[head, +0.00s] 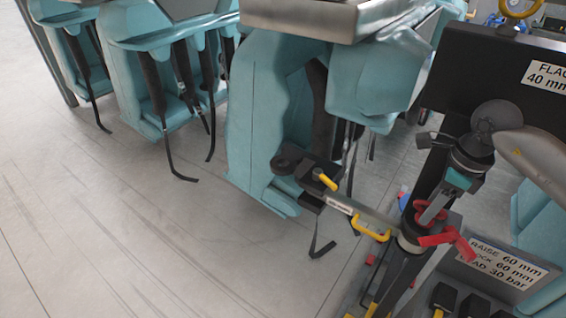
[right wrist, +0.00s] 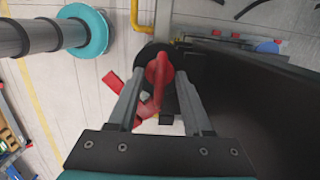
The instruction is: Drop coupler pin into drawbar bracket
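In the head view my right gripper (head: 436,205) points down over a red-handled piece (head: 460,243), which I take for the coupler pin, standing in a dark collar. In the right wrist view my gripper's two fingers (right wrist: 160,85) lie either side of the red top (right wrist: 159,70); whether they touch it is unclear. The pin's lower part is hidden. A grey drawbar (head: 363,212) with yellow handles runs left from the collar to a black bracket (head: 290,163) at the teal car. My left gripper is not in view.
Teal coaster seats (head: 255,120) with black straps fill the upper left and middle. A black panel marked 40 mm (head: 480,75) and a sign with 60 mm and 30 bar (head: 500,262) stand at the right. The floor (head: 130,240) at lower left is clear.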

